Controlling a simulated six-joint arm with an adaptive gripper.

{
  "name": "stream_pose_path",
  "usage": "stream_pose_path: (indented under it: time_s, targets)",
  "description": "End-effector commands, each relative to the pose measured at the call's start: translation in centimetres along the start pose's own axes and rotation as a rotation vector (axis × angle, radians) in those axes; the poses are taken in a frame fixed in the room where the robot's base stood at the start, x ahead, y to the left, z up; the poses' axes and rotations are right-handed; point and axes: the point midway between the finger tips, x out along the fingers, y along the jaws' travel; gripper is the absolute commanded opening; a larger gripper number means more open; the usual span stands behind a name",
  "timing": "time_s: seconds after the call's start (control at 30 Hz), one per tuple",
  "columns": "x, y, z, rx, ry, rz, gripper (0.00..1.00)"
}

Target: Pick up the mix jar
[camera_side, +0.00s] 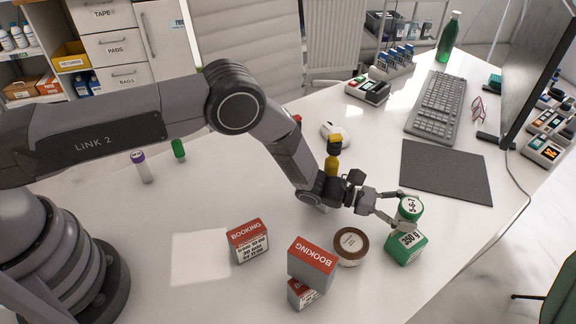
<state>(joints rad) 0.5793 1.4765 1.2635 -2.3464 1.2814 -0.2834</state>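Two jar-like things stand near my gripper (405,212), and I cannot read "mix" on either. One is a white and green round container (411,208) marked with digits. It appears to stand on or just behind a green box (406,248) marked 350 g. The other is a wide round jar (351,243) with a brown rim and a pale label, on the table left of the green box. My gripper's fingers reach to the far and near sides of the green round container. Whether they press on it is not clear.
A red-topped booking box (312,263) stands stacked on another, left of the brown jar. One more booking box (249,241) stands farther left. A yellow bottle (333,160) is behind my wrist. A dark mat (446,172) and keyboard (436,105) lie behind right.

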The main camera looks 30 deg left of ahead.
Motion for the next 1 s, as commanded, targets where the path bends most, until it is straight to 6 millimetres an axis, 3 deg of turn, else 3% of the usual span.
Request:
stream_pose_path:
  time_s: [0.03,0.37,0.67,0.9,1.0]
  targets:
    - [0.0,0.0,0.0,0.000,0.000,0.000,0.52]
    - [0.0,0.0,0.1,0.000,-0.001,0.000,0.11]
    - [0.0,0.0,0.4,0.001,-0.001,0.000,0.11]
    - [0.0,0.0,3.5,0.002,-0.003,0.000,0.11]
    - [-1.2,-0.7,4.9,-0.001,-0.001,0.000,0.11]
